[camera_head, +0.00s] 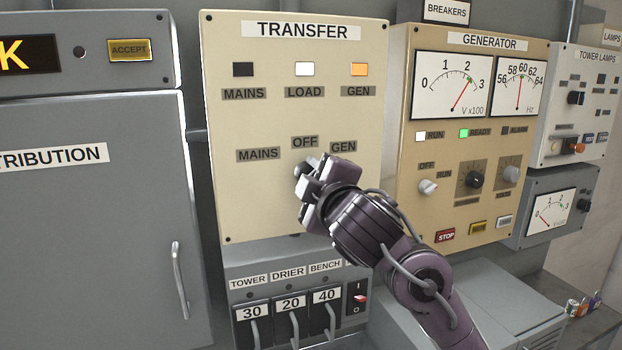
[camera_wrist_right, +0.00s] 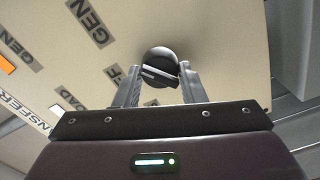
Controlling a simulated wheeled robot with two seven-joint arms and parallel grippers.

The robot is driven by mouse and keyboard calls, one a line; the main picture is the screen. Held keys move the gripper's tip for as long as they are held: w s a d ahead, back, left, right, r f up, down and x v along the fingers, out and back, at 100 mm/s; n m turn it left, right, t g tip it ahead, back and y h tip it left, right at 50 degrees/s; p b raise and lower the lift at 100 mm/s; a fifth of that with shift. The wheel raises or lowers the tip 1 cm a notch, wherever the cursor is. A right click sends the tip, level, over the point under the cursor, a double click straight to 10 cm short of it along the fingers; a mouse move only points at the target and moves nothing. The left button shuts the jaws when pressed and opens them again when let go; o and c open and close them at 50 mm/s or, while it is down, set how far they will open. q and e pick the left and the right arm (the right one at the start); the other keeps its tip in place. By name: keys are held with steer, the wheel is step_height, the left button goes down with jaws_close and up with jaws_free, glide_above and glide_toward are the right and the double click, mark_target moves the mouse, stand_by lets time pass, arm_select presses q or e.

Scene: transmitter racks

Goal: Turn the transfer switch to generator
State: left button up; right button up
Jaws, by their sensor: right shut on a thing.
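The cream transfer panel (camera_head: 300,215) has a black knob, the transfer switch (camera_wrist_right: 158,54), below its labels MAINS (camera_head: 258,154), OFF (camera_head: 305,142) and GEN (camera_head: 343,147). My right gripper (camera_head: 308,180) is at the knob and hides most of it in the head view. In the right wrist view its two fingers stand on either side of the knob, shut on it. A white line crosses the knob's face; which label it points to is hard to tell. The left gripper is not in view.
The MAINS lamp (camera_head: 243,69) is dark, the LOAD lamp (camera_head: 304,69) white, the GEN lamp (camera_head: 359,69) amber. The generator panel (camera_head: 408,120) stands to the right, a grey cabinet (camera_head: 90,230) to the left. Breakers (camera_head: 291,305) sit below.

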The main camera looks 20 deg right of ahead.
steer(key=shift+m, duration=0.6)
steer(key=o, duration=1)
steer(key=shift+s, duration=0.1)
steer(key=s, duration=0.7)
steer(key=shift+s+d, duration=0.2)
steer(key=shift+s, duration=0.1)
